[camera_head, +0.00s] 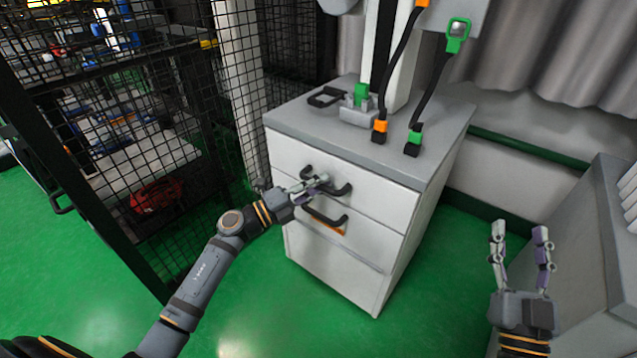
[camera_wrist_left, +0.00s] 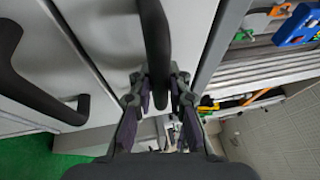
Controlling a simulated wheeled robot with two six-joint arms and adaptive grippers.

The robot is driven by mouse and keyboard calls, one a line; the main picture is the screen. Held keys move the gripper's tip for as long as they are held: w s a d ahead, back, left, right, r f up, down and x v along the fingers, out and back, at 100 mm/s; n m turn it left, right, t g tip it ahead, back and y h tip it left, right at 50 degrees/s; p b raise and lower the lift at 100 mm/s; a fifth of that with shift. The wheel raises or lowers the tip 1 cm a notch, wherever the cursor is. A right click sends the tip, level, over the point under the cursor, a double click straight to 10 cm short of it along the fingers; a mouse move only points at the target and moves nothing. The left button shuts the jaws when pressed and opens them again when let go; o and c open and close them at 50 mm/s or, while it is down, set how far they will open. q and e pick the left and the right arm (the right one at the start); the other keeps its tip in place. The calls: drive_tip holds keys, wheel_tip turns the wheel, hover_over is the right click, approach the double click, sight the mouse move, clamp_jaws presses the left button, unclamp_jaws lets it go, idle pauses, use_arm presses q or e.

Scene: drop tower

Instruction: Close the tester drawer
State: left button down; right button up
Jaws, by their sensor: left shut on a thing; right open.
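A white drawer cabinet (camera_head: 340,262) with a grey top stands in the middle of the head view. Its upper drawer (camera_head: 380,197) has a dark curved handle (camera_head: 342,190). My left gripper (camera_head: 318,184) is shut on this handle, and the left wrist view shows the handle (camera_wrist_left: 157,45) between the fingers. In the head view I see no clear gap between the upper drawer front and the cabinet top. A second dark handle (camera_head: 322,218) sits on the drawer below, with an orange strip under it. My right gripper (camera_head: 520,232) is open and empty, right of the cabinet.
A white column with black cables, orange and green connectors (camera_head: 413,140) and a small grey fixture (camera_head: 358,112) stand on the cabinet top. Black mesh fencing (camera_head: 130,130) stands at the left. A grey unit (camera_head: 590,250) stands at the right. Green floor (camera_head: 270,310) is free before the cabinet.

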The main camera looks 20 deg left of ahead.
use_arm(q)
drive_tip(key=c, duration=1.3)
unclamp_jaws()
drive_tip(key=shift+w, duration=0.15)
drive_tip(key=v, duration=1.2)
drive_tip(key=shift+d, duration=0.1)
